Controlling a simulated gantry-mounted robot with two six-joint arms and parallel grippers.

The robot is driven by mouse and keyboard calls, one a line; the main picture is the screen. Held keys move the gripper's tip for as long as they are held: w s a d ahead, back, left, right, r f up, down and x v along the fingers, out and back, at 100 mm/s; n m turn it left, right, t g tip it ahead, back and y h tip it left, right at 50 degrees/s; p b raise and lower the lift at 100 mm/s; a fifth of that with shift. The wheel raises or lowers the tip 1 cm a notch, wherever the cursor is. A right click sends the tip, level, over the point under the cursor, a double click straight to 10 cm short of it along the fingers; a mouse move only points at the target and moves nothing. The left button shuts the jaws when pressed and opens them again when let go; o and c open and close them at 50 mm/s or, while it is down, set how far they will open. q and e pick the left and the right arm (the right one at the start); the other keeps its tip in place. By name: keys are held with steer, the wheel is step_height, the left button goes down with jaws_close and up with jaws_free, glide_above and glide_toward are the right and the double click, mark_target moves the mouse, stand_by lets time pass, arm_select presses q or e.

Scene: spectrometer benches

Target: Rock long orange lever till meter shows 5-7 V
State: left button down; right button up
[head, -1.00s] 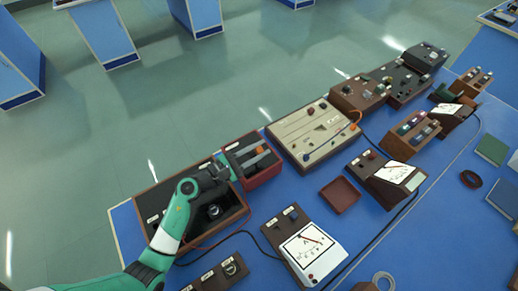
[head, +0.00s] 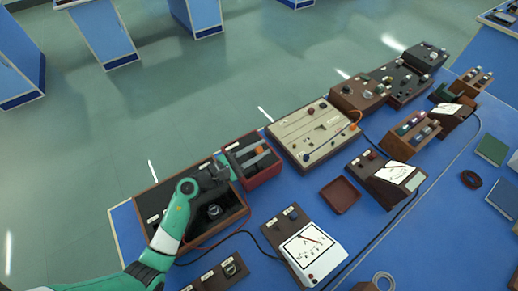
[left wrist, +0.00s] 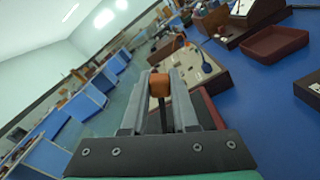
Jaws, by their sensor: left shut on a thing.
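The orange lever knob (head: 262,149) stands over a red-sided box (head: 264,172) at the back left of the bench. My left gripper (head: 255,152) reaches it from the left, its grey fingers on either side. In the left wrist view the orange knob (left wrist: 159,84) sits between the fingertips on a dark stem, and the gripper is shut on it. A white-faced meter (head: 308,243) with a red needle stands at the front; its scale is too small to read. My right gripper is not in view.
A black-topped wooden box (head: 152,203) lies under my left arm. A cream panel (head: 310,131) stands right of the red box. Another meter (head: 394,173) and an empty red-brown tray (head: 340,195) are further right. Cables cross the blue bench.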

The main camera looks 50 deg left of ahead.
arm_select(q)
steer(key=shift+a+r, duration=0.15)
steer(key=shift+w+a+r+n+p, duration=0.1)
steer(key=shift+a+r+n+p, duration=0.15)
steer(key=shift+a+n+p, duration=0.25)
steer(key=shift+w+a+r+n+p, duration=0.1)
steer(key=shift+a+r+n+p, duration=0.15)
steer(key=shift+n+p, duration=0.4)
steer(key=a+n+p, duration=0.1)
steer(key=a+n, duration=0.1)
steer(key=shift+w+a+r+n, duration=0.1)
steer(key=shift+w+n, duration=0.05)
steer(key=shift+n, duration=0.2)
steer(key=a+n, duration=0.2)
steer(key=shift+w+n+p, duration=0.2)
steer(key=shift+n+p, duration=0.15)
steer(key=shift+n, duration=0.05)
steer(key=shift+w+a+f+n, duration=0.15)
steer(key=shift+a+f+n, duration=0.2)
steer(key=shift+a+n, duration=0.55)
steer(key=shift+w+a+f+n, duration=0.1)
steer(key=shift+a+f+n, duration=0.25)
steer(key=shift+a+n, duration=0.55)
steer(key=shift+d+n, duration=0.2)
steer(key=shift+n, duration=0.1)
steer(key=c, duration=0.7)
jaws_free()
